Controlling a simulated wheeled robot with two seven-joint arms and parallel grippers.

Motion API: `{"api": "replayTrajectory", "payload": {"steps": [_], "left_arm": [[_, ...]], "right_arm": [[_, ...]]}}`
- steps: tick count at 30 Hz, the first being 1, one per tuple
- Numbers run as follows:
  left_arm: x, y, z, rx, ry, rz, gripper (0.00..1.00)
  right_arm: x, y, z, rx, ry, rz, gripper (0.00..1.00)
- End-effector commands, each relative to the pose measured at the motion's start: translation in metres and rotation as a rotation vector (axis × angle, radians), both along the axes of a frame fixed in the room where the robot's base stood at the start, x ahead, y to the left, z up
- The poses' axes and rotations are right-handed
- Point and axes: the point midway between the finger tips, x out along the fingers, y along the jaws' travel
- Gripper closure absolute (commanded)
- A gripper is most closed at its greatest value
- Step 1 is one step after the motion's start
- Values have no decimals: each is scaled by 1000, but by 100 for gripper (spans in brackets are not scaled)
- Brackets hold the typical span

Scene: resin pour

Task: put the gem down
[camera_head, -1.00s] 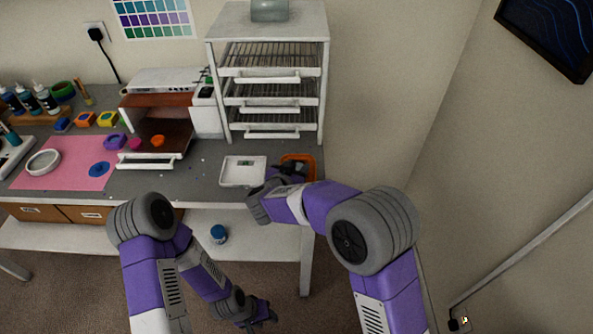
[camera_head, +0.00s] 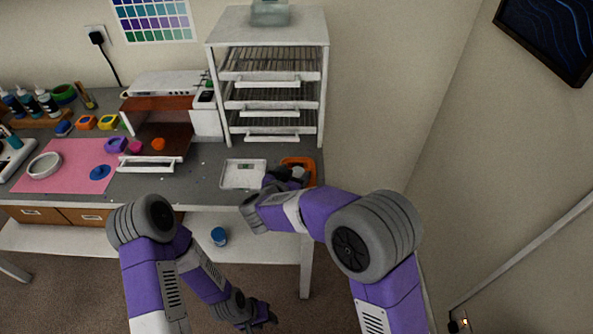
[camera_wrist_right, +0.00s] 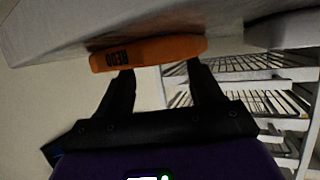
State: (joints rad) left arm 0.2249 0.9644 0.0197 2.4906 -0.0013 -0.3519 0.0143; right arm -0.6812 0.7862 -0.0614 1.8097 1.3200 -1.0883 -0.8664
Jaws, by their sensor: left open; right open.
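No gem can be made out in either view; if one lies in the orange bin, the bin wall and my gripper hide it. The orange bin (camera_head: 311,166) stands at the right end of the workbench. Its front, marked REDO, shows in the right wrist view (camera_wrist_right: 170,50). My right gripper (camera_head: 288,176) is at the bin's left part, partly hidden by its own wrist. In the wrist view its two fingers (camera_wrist_right: 160,72) are spread, with nothing seen between them. My left gripper (camera_head: 268,318) hangs low in front of the bench, open, away from everything.
A white tray with a small display (camera_head: 232,180) lies just left of the bin. A white rack of drawers (camera_head: 274,93) stands behind them. A pink mat (camera_head: 65,178) with a white ring and blue piece lies left. A blue jar (camera_head: 219,236) stands on the lower shelf.

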Motion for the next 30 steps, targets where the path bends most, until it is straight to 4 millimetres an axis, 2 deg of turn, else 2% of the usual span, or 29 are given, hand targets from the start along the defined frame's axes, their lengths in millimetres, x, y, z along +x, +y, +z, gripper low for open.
{"api": "replayTrajectory", "payload": {"steps": [1,6,13,18,30], "left_arm": [[0,0,6,0,0,0,57],[0,0,16,0,0,0,57],[0,0,24,0,0,0,57],[0,0,25,0,0,0,57],[0,0,25,0,0,0,57]], "right_arm": [[-10,4,8,-1,-1,4,35],[-43,17,22,-1,0,4,35],[-75,29,35,-1,0,1,35],[-84,32,38,-1,-1,-1,35],[-85,32,38,0,0,-1,35]]}}
